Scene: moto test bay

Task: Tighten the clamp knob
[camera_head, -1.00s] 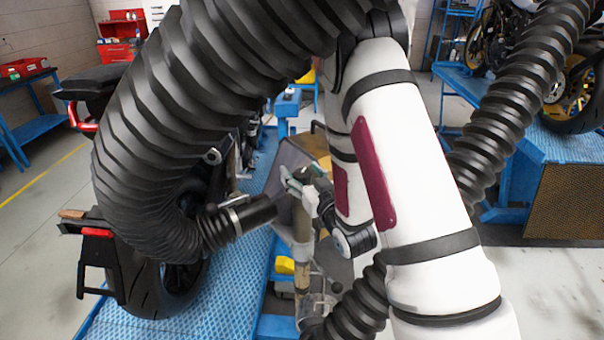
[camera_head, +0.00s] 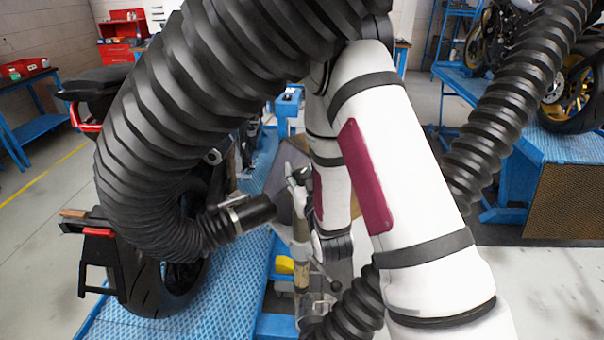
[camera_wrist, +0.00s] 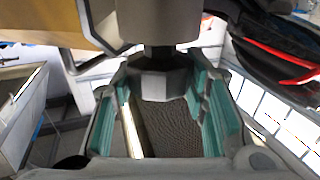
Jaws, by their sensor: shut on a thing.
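In the wrist view the two teal-padded fingers of my gripper (camera_wrist: 163,105) are shut on a grey faceted piece, which I take for the clamp knob (camera_wrist: 152,85). A black stem (camera_wrist: 157,52) runs up from it. In the head view my gripper (camera_head: 297,184) is small, just right of the open end of the black hose (camera_head: 262,209). The knob cannot be made out there. A metal band clamp (camera_head: 234,217) sits around the hose end. A vertical post (camera_head: 301,272) stands below my gripper.
A motorcycle's rear wheel (camera_head: 160,275) and tail stand on a blue lift table (camera_head: 225,290) at left. The thick hose (camera_head: 215,90) arches over it, close to my arm. Another motorcycle stands on a blue bench (camera_head: 560,160) at right. Grey floor (camera_head: 540,285) is open at lower right.

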